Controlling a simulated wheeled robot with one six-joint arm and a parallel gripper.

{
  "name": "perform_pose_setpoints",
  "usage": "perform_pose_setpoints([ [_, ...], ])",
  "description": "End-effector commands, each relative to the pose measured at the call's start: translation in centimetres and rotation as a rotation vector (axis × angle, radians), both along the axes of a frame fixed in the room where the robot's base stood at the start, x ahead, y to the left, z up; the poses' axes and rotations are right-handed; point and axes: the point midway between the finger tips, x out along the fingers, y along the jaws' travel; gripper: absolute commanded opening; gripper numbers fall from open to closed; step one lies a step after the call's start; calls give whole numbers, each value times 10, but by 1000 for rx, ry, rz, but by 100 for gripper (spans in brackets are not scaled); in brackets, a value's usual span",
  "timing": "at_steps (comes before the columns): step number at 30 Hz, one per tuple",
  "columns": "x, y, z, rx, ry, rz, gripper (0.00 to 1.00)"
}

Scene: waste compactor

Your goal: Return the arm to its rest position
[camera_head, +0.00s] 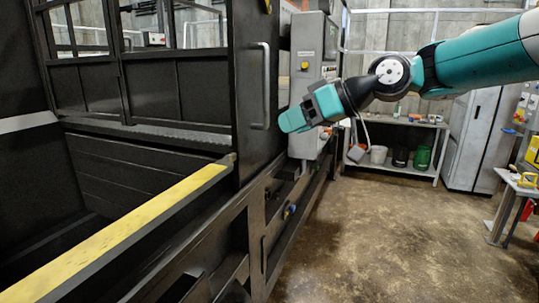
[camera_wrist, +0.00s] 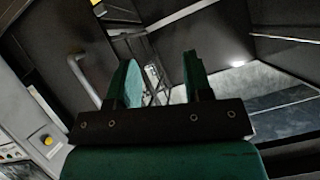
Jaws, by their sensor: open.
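My arm reaches in from the upper right in the head view. Its gripper (camera_head: 297,119) is extended in front of the grey control box (camera_head: 306,75) and to the right of the compactor door's vertical handle (camera_head: 261,85). In the wrist view the two teal fingers of my gripper (camera_wrist: 162,82) stand apart with nothing between them. The handle (camera_wrist: 84,78) shows to the left of the fingers there, apart from them.
The dark compactor (camera_head: 180,95) fills the left, with a yellow-topped bar (camera_head: 120,235) along its front. A bench (camera_head: 405,125) with buckets below and a grey cabinet (camera_head: 475,140) stand at the back. A table (camera_head: 515,185) is at the right edge. The brown floor (camera_head: 390,240) between is clear.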

Motion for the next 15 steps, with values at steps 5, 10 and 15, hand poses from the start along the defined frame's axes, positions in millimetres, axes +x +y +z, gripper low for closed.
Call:
perform_pose_setpoints([
  [5, -111, -17, -52, -221, 211, -75, 46],
  [10, -216, -55, -109, -422, 394, -143, 46],
  [15, -282, -86, -146, -547, 504, -184, 46],
])
